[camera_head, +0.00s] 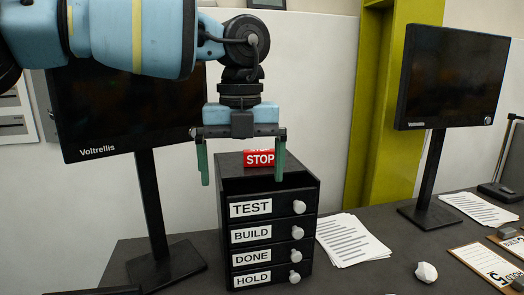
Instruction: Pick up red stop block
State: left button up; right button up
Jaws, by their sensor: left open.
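The red stop block (259,158), with white STOP lettering, rests on top of a small black drawer cabinet (314,200). My left gripper (241,170) points down above the cabinet, with its two green fingers spread wide. I cannot tell how far the block is from the fingers in depth. Nothing is held. My right gripper is not in view.
The cabinet's drawers are labelled TEST, BUILD, DONE and HOLD, with white knobs. Monitors stand behind at left (120,110) and right (450,80). Papers (350,240), a white lump (426,272) and clipboards (490,265) lie on the dark table (385,283).

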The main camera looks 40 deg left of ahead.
aim_at(254, 157)
jog(key=i+j, duration=0.85)
jog(key=i, duration=0.05)
